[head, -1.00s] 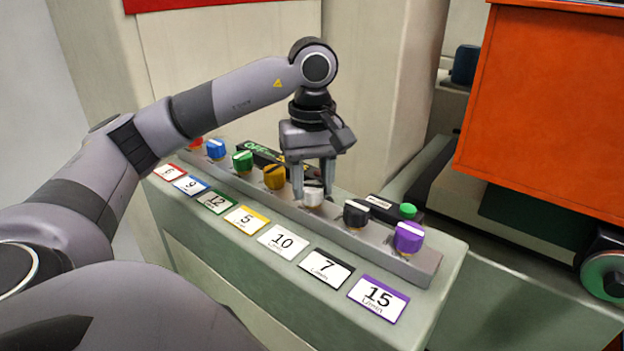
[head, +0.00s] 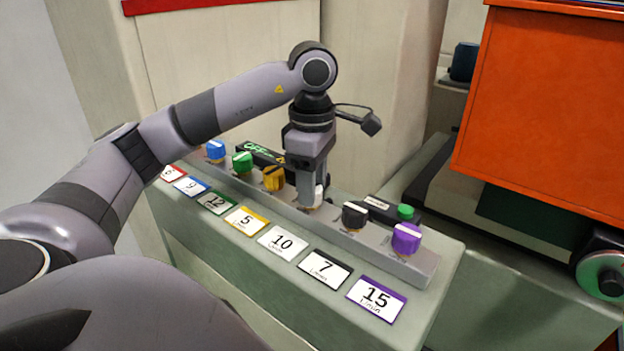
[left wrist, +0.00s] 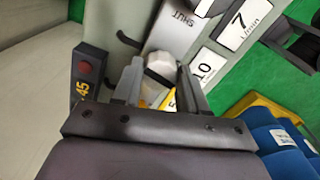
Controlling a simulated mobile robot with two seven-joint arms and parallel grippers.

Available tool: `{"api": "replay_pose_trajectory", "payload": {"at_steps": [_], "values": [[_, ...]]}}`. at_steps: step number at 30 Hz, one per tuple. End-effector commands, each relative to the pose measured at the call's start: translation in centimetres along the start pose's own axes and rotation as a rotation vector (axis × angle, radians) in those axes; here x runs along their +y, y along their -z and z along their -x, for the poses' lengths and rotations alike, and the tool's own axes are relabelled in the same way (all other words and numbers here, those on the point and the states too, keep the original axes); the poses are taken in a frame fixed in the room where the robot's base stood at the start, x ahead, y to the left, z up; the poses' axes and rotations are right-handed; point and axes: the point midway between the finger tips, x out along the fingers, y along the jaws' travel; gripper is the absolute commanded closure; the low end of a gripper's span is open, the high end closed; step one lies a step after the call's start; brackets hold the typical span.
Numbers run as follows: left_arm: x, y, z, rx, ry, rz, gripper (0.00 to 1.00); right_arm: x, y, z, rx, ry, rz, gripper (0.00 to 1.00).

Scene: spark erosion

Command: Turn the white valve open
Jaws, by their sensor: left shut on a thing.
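The white valve (head: 318,198) is a small knob in the middle of a row of coloured knobs on a grey rail. My left gripper (head: 307,197) points down over it and is shut on it, hiding most of it in the head view. In the left wrist view the pale knob (left wrist: 159,66) sits between the two fingers of my left gripper (left wrist: 160,84). The white-framed label reading 10 (head: 283,242) lies in front of this valve. My right gripper is not in view.
Beside it stand the yellow knob (head: 273,178) and the black knob (head: 355,215), both close. The purple knob (head: 406,238) is at the rail's right end. A small box with a green button (head: 405,212) stands behind. A large orange panel (head: 545,105) is at the right.

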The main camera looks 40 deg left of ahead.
Motion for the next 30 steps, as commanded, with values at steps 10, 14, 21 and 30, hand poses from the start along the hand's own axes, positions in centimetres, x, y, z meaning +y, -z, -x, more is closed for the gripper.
{"api": "replay_pose_trajectory", "payload": {"at_steps": [10, 14, 21, 30], "values": [[0.1, 0.08, 0.15, 0.001, -0.004, 0.171, 0.88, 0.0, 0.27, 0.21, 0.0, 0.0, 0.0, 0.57], [0.12, 0.09, 0.15, 0.001, -0.004, 0.198, 0.88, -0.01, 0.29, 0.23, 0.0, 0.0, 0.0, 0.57], [0.13, 0.09, 0.14, 0.0, -0.004, 0.215, 0.88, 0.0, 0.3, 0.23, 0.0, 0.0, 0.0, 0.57], [0.14, 0.09, 0.14, -0.001, -0.004, 0.215, 0.45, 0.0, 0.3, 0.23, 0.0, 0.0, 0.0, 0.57]]}}
